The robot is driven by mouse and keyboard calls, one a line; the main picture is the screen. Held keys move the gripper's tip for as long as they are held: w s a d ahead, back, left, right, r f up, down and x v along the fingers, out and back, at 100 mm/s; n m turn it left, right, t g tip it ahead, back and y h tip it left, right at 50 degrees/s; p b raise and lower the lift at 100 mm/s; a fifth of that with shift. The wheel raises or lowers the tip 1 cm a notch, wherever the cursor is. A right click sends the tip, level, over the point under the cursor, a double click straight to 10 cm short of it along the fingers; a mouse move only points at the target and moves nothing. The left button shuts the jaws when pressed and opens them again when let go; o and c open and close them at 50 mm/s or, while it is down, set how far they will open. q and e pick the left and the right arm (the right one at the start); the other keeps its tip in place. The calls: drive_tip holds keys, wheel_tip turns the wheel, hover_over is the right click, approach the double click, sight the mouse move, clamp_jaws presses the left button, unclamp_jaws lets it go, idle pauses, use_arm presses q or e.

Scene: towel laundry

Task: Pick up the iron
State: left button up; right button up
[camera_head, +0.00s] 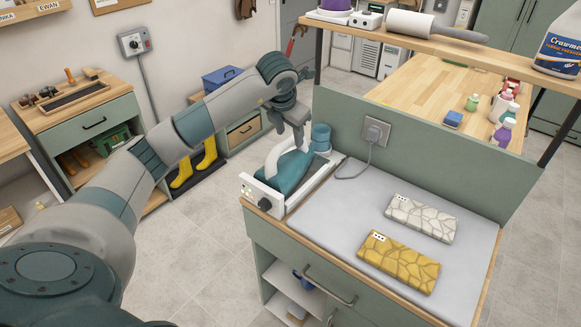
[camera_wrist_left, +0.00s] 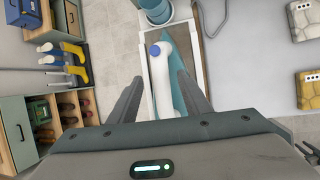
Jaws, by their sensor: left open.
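The iron (camera_head: 290,172) has a teal body and a white handle, and sits on a white station with a dark knob (camera_head: 263,204) at the left end of the ironing counter. My left gripper (camera_head: 297,135) is over the iron, pointing down. In the left wrist view, the open fingers of the left gripper (camera_wrist_left: 159,85) lie on either side of the white handle of the iron (camera_wrist_left: 159,68), with no clear grip on it. Part of the iron is hidden by the gripper. My right gripper is not seen.
A yellow folded towel (camera_head: 398,262) and a white patterned one (camera_head: 420,218) lie on the grey ironing pad (camera_head: 350,225). A green partition with a socket (camera_head: 376,131) and cord stands behind. A teal round container (camera_head: 320,137) stands beyond the iron.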

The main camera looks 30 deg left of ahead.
sight(290, 138)
use_arm(q)
drive_tip(key=shift+w+f+p, duration=0.25)
drive_tip(key=shift+f+p, duration=0.35)
drive_tip(key=shift+p, duration=0.1)
drive_tip(key=shift+p+x, duration=0.5)
drive_tip(key=shift+x, duration=0.55)
drive_tip(key=shift+w+a+f, duration=0.1)
drive_tip(key=shift+w+f, duration=0.05)
drive_tip(key=shift+f, duration=0.35)
clamp_jaws()
drive_tip(key=shift+w+r, duration=0.1)
drive_tip(key=shift+r, duration=0.05)
